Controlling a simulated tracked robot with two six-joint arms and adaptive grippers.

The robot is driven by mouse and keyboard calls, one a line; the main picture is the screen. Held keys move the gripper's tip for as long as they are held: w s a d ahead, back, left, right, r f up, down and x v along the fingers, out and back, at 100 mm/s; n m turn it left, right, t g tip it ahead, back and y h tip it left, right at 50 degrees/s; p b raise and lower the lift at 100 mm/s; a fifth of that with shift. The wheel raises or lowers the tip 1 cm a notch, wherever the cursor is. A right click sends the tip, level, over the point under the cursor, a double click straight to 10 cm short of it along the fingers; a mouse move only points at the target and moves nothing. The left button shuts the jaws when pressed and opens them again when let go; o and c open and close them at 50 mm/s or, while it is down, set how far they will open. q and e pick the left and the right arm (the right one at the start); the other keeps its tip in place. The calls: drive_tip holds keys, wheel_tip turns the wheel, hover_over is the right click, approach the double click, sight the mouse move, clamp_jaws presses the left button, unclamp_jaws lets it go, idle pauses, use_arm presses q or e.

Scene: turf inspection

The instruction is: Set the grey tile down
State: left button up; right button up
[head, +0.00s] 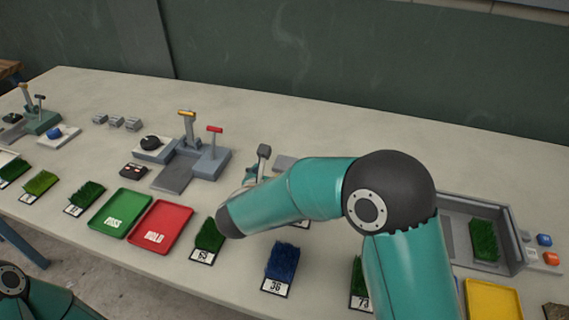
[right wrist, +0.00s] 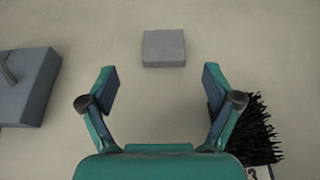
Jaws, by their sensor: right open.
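The grey tile (right wrist: 164,48) is a small square slab in the right wrist view. It appears to lie flat on the pale table, beyond my right fingertips and roughly centred between them. My right gripper (right wrist: 160,80) is open, with nothing between its fingers and a gap to the tile. In the head view my right arm hides most of this gripper. A flat grey piece (head: 284,162) shows just behind that arm; I cannot tell whether it is the same tile. My left gripper is out of view.
A grey block (right wrist: 28,88) stands left of my right gripper, and dark bristly turf (right wrist: 245,130) is close by its right finger. A green tray (head: 121,214), a red tray (head: 160,228) and a yellow tray (head: 493,303) lie on the table. A grey bin (head: 512,240) stands at right.

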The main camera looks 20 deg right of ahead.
sight(284, 165)
drive_tip(key=shift+p+x, duration=0.55)
drive_tip(key=shift+x, duration=2.75)
drive_tip(key=shift+s+d, duration=0.15)
drive_tip(key=shift+c, duration=0.3)
drive_tip(key=c, duration=1.2)
drive_tip(key=shift+c, duration=0.2)
